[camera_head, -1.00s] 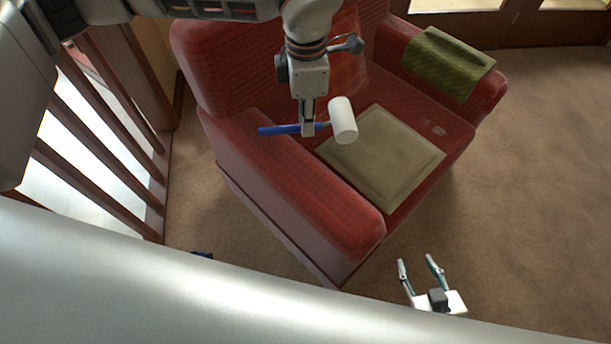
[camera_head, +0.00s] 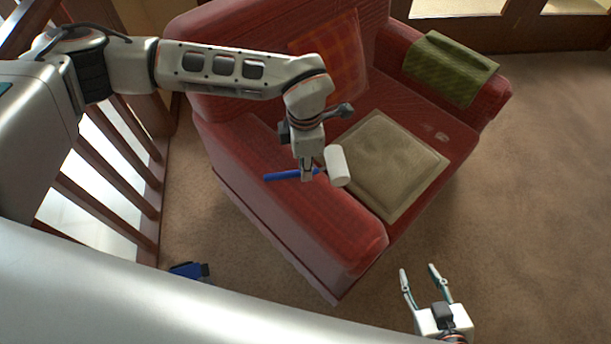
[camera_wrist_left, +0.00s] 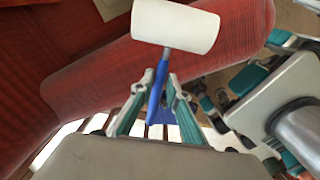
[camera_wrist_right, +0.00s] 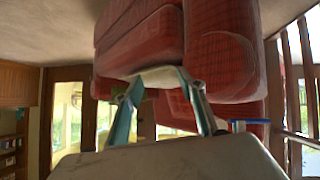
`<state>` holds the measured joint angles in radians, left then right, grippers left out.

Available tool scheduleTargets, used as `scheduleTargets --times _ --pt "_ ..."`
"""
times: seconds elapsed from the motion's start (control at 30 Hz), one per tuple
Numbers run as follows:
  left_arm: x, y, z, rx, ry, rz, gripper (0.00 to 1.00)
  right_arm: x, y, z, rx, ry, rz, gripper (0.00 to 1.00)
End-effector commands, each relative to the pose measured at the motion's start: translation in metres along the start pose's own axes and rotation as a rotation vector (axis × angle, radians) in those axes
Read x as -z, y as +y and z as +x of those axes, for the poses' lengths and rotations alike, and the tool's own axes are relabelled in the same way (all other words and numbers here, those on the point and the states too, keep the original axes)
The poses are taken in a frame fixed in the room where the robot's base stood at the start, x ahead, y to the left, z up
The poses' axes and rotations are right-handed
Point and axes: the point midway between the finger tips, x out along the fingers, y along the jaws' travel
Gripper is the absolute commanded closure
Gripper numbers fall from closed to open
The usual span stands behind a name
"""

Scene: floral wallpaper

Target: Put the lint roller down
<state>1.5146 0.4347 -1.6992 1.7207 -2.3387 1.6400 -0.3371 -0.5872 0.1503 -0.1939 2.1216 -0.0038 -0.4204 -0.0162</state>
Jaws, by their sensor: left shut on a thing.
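The lint roller has a white cylinder head (camera_head: 337,166) and a blue handle (camera_head: 284,175). My left gripper (camera_head: 307,175) is shut on its handle and holds it over the near armrest of the red armchair (camera_head: 330,235). In the left wrist view the white head (camera_wrist_left: 175,25) lies beyond the fingertips and the blue handle (camera_wrist_left: 157,92) runs between the fingers. Whether the roller touches the armrest is hard to tell. My right gripper (camera_head: 419,270) is open and empty, low in front of the armchair.
A beige cushion (camera_head: 390,165) lies on the seat. A green folded cloth (camera_head: 450,68) covers the far armrest, and an orange plaid cloth (camera_head: 330,65) hangs on the backrest. A wooden railing (camera_head: 110,185) stands at the left. Carpet (camera_head: 540,170) is free at the right.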

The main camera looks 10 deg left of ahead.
Motion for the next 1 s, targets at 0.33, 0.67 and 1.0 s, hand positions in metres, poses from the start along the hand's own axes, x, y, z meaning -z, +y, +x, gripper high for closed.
scheduleTargets --times 0.33,0.67,1.0 --pt "0.001 -0.002 0.053 0.005 0.002 0.001 1.00 -0.009 -0.008 0.001 0.016 -0.009 -0.001 0.60" --pt "0.001 -0.001 0.052 0.001 0.001 0.000 1.00 0.000 -0.007 0.000 0.014 0.005 0.001 0.60" --pt "0.001 -0.001 0.053 0.002 0.001 0.000 0.68 -0.004 -0.005 0.001 0.009 -0.003 0.005 0.60"
